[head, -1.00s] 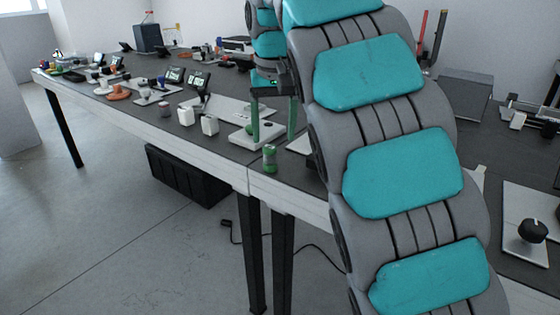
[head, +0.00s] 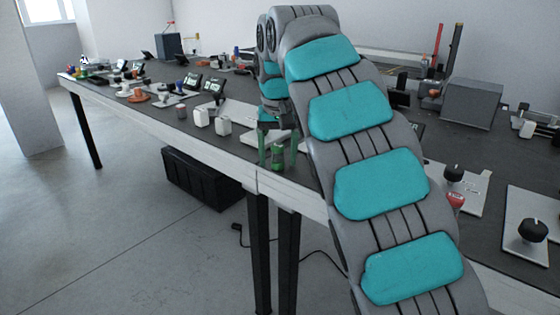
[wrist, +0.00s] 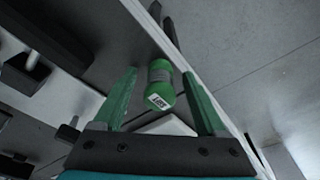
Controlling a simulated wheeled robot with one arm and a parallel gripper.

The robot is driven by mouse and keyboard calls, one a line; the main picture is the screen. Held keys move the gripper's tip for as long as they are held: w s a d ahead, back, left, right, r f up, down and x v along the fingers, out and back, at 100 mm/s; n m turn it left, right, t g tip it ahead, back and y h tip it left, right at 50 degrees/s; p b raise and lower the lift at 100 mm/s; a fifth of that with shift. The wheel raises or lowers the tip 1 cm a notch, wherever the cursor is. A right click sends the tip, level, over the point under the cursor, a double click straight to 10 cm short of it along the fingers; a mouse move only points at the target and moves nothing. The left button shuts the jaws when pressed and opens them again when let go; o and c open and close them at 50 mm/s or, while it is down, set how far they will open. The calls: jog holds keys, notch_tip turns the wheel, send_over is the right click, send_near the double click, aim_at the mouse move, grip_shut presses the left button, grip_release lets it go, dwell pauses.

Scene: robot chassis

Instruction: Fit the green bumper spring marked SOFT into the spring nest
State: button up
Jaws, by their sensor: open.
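The green bumper spring (head: 277,157) stands near the front edge of the table in the head view. In the wrist view the green spring (wrist: 160,85) has a grey middle band and a white label whose lettering looks like SOFT, though small. My gripper (head: 278,158) is open, with its green fingers on either side of the spring. In the wrist view the fingers of my gripper (wrist: 160,87) flank the spring with gaps on both sides. I cannot make out the spring nest for certain.
White blocks (head: 201,117) and small displays stand on the table left of my gripper. A knob on a plate (head: 532,230) and a grey box (head: 472,103) are at the right. The table's front edge (head: 225,168) runs close by the spring. A black crate (head: 201,178) is on the floor.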

grip_shut()
dwell(0.5)
jog(key=shift+r, duration=0.25)
